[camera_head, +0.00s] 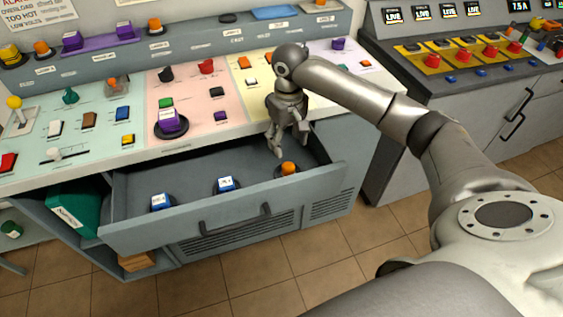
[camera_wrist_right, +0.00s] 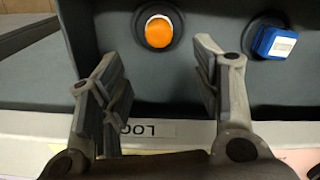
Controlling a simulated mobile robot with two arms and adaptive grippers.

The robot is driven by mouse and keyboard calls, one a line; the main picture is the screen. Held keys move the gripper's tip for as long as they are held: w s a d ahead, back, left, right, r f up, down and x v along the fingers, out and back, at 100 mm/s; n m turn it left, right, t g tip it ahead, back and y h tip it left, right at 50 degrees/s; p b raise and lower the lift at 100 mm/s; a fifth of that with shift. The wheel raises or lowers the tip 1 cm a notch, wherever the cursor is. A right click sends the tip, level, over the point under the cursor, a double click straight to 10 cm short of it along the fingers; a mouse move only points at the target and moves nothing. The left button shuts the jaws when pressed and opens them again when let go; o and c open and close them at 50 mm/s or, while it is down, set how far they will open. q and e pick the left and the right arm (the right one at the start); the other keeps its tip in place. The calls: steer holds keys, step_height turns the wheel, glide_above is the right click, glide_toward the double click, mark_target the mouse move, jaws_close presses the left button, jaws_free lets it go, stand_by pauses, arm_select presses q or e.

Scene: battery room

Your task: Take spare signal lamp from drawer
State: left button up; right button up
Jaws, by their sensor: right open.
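The spare signal lamp looks to be the orange round-capped piece (camera_head: 288,168) on a dark round base, at the right end of the open drawer (camera_head: 230,231). In the right wrist view the orange lamp (camera_wrist_right: 159,31) stands beyond the fingertips, between their lines and apart from them. My right gripper (camera_head: 287,150) is open and empty, pointing down above the drawer's right end, just behind the lamp; its two fingers (camera_wrist_right: 155,75) also show in the wrist view. My left gripper is not in view.
Two blue labelled pieces, one in the middle (camera_head: 224,184) and one at the left (camera_head: 160,202), stand in the drawer. The console top (camera_head: 130,150) with buttons and levers overhangs the drawer's back. Another console (camera_head: 450,80) stands at the right.

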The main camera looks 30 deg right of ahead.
glide_above(289, 165)
step_height(289, 165, down, 4)
steer(key=shift+f, duration=0.1)
steer(key=shift+a+f, duration=0.1)
steer(key=shift+f, duration=0.2)
step_height(289, 165, down, 5)
steer(key=shift+r, duration=0.15)
steer(key=c, duration=0.4)
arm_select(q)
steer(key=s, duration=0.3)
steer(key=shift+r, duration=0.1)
arm_select(e)
steer(key=c, duration=0.7)
